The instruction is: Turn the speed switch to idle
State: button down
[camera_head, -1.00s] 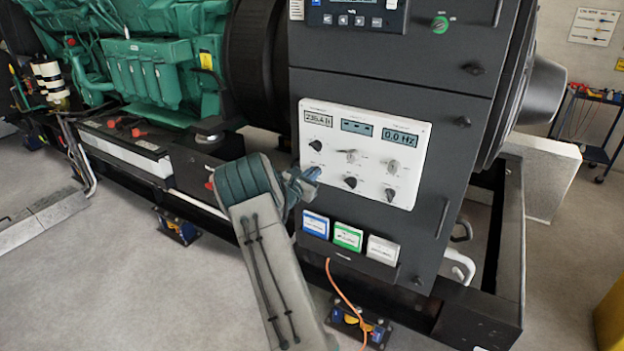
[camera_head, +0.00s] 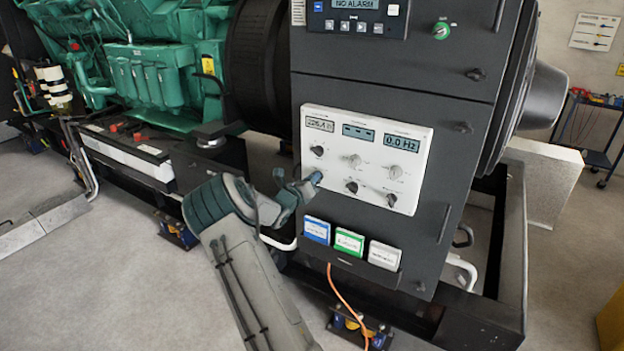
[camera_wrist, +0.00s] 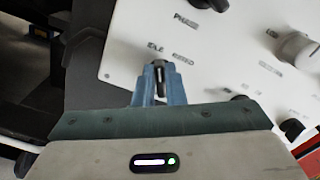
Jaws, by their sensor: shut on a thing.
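A white control panel (camera_head: 375,190) with several knobs is on the dark cabinet front. My gripper (camera_head: 315,177) is at its lower left. In the wrist view, the blue fingers of my gripper (camera_wrist: 158,85) are closed around a small dark switch handle, the speed switch (camera_wrist: 158,73), below the printed labels "IDLE" and "RATED" (camera_wrist: 168,51). The fingers hide most of the switch, and its exact pointing is hard to tell. In the head view the switch is hidden behind the fingertips.
Several black and grey knobs, such as the upper-left knob (camera_head: 317,151) and lower-middle knob (camera_head: 351,187), sit close by. Blue, green and white boxes (camera_head: 349,242) are mounted below the panel. An orange cable (camera_head: 345,300) hangs beneath. The green engine (camera_head: 150,75) stands at left.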

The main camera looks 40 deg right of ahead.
jog(key=shift+f, duration=0.1)
dwell(0.4)
jog(key=c, duration=1.5)
grip_release()
jog(key=b+v, duration=0.2)
jog(key=v, duration=1.2)
jog(key=shift+b, duration=0.4)
jog(key=shift+s, duration=0.1)
